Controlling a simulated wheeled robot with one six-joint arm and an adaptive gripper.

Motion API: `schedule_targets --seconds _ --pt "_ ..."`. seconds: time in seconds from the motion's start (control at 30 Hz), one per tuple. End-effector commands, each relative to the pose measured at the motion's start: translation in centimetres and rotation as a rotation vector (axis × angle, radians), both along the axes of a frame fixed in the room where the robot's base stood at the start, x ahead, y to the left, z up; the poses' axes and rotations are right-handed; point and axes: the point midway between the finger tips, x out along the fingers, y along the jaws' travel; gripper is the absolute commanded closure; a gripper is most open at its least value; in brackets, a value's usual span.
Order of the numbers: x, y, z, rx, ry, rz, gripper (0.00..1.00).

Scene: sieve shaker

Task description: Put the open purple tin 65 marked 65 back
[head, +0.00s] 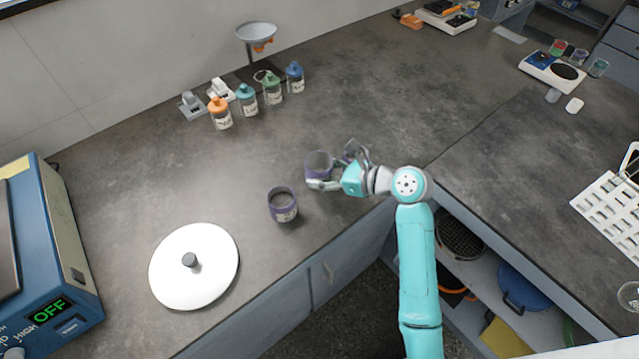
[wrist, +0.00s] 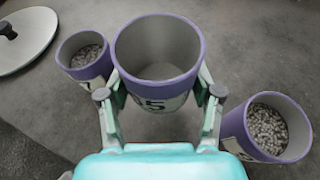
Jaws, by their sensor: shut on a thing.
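My gripper (head: 336,172) is shut on an open purple tin (head: 319,162), with one finger on each side. In the wrist view, the tin (wrist: 158,50) stands upright between the fingertips (wrist: 160,94) and looks empty inside. Its white label shows a 5; the digit before it is partly hidden. I cannot tell clearly whether its base touches the bench. A second purple tin (head: 283,204) stands nearer the bench's front edge and holds grey grains (wrist: 85,54). A third purple tin (wrist: 268,127) with grey grains stands close beside my gripper's other side.
A white round lid (head: 193,266) lies near the front edge, beside a blue machine (head: 50,250) reading OFF. Several capped bottles (head: 247,98) and a funnel stand (head: 257,33) are at the back. Bench between the held tin and the bottles is clear.

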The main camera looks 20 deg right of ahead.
Motion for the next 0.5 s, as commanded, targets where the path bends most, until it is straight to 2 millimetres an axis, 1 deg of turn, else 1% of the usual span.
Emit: schedule_targets --seconds 0.03,0.27,0.4,0.5 --pt "0.0 0.0 -0.6 0.002 0.001 0.0 0.74" --pt "0.0 0.0 -2.2 0.001 0.001 0.0 0.74" --pt "0.0 0.0 -4.1 0.001 0.004 0.0 0.74" --pt "0.0 0.0 -4.9 0.001 0.001 0.0 0.74"
